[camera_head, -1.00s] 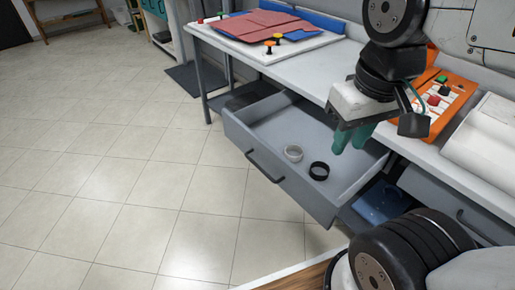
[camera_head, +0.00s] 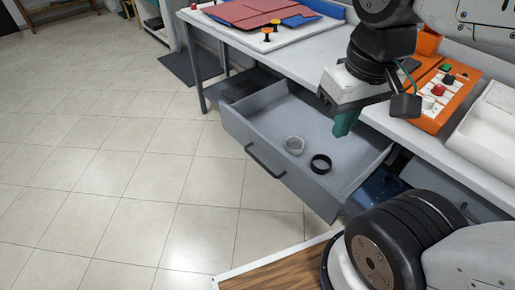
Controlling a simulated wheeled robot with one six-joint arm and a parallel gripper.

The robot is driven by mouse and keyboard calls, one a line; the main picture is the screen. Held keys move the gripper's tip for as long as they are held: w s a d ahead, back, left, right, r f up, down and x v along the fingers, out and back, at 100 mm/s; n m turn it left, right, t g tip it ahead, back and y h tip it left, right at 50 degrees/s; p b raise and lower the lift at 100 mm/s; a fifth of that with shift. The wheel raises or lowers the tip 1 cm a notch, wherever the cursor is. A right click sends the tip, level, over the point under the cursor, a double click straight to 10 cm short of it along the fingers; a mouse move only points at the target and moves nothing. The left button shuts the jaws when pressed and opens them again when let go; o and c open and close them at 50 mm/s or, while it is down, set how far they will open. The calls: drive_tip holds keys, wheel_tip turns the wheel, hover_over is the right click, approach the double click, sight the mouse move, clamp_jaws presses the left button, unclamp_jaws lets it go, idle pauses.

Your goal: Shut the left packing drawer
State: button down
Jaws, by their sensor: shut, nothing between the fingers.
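The left packing drawer (camera_head: 262,127) is a grey drawer pulled well out from under the worktop. Its front panel faces the lower left and carries a dark bar handle (camera_head: 265,161). The far end of the drawer is hidden under the worktop.
The worktop (camera_head: 282,56) holds a red folded cloth (camera_head: 247,12) and an orange control box (camera_head: 448,92) with buttons. A second drawer (camera_head: 441,183) sits to the right, partly hidden by my arm. The tiled floor (camera_head: 120,170) before the drawer is clear.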

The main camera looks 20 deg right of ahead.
drive_tip(key=w+a+f+n+h, duration=0.6)
drive_tip(key=w+a+f+n, duration=0.35)
drive_tip(key=w+f, duration=0.35)
drive_tip(key=w+a+f+n+h, duration=0.5)
drive_tip(key=w+a+f+n, duration=0.5)
drive_tip(key=f, duration=0.4)
drive_tip(key=n+t, duration=0.2)
drive_tip(key=t, duration=0.1)
approach(243, 137)
drive_tip(key=x, duration=0.5)
drive_tip(key=shift+s+f, duration=0.1)
drive_tip(key=shift+f, duration=0.35)
drive_tip(key=shift+d, duration=0.55)
drive_tip(key=shift+w+d, duration=0.1)
drive_tip(key=shift+w, duration=0.15)
